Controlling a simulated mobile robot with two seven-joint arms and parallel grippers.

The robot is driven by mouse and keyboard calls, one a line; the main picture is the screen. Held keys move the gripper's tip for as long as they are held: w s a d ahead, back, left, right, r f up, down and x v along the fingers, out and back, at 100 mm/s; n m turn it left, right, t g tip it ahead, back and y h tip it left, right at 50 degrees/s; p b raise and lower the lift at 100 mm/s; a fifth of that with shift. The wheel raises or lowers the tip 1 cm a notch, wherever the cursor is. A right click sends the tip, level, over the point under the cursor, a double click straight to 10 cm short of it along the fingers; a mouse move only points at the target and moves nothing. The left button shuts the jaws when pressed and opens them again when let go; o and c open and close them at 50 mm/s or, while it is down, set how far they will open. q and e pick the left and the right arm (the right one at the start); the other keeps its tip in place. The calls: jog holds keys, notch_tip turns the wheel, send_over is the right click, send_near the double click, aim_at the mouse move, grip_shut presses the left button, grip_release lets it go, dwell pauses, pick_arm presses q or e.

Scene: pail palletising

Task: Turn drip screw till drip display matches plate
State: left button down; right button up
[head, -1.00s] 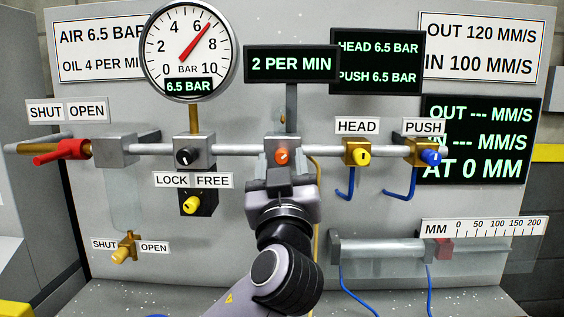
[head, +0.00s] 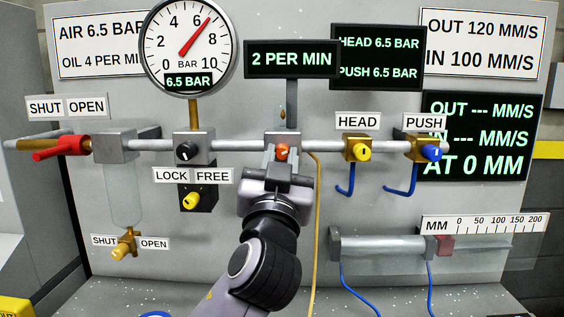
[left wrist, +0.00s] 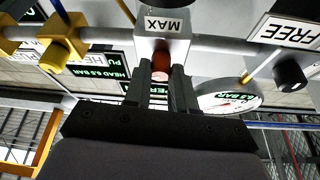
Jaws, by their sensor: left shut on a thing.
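The orange drip screw (head: 281,152) sits on the front of a grey block on the pipe. My left gripper (head: 283,160) is at it from below, its two fingers on either side, shut on it. In the left wrist view the screw (left wrist: 161,62) shows between the fingertips, under a block marked MAX. The drip display (head: 291,60) above reads 2 PER MIN. The white plate (head: 98,52) at the upper left reads AIR 6.5 BAR and OIL 4 PER MIN, its right end partly covered by the gauge. My right gripper is not in view.
The round gauge (head: 188,40) reads 6.5 BAR. A black knob (head: 186,152) is left of the screw, with the yellow LOCK/FREE knob (head: 191,200) below it. The yellow HEAD knob (head: 362,152) and blue PUSH knob (head: 432,153) are to the right. A red handle (head: 62,150) is far left.

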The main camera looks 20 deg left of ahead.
pick_arm(q)
jog(key=m+h, duration=0.1)
jog(key=m, duration=0.1)
jog(key=m+h, duration=0.1)
jog(key=m, duration=0.2)
jog(key=shift+a+h, duration=0.15)
jog(key=shift+h, duration=0.25)
jog(key=shift+m+h, duration=0.9)
jog(key=shift+m, duration=1.2)
jog(key=shift+g, duration=0.3)
jog(key=c, duration=0.9)
grip_release()
jog(key=shift+s, duration=0.1)
jog(key=shift+s, duration=0.1)
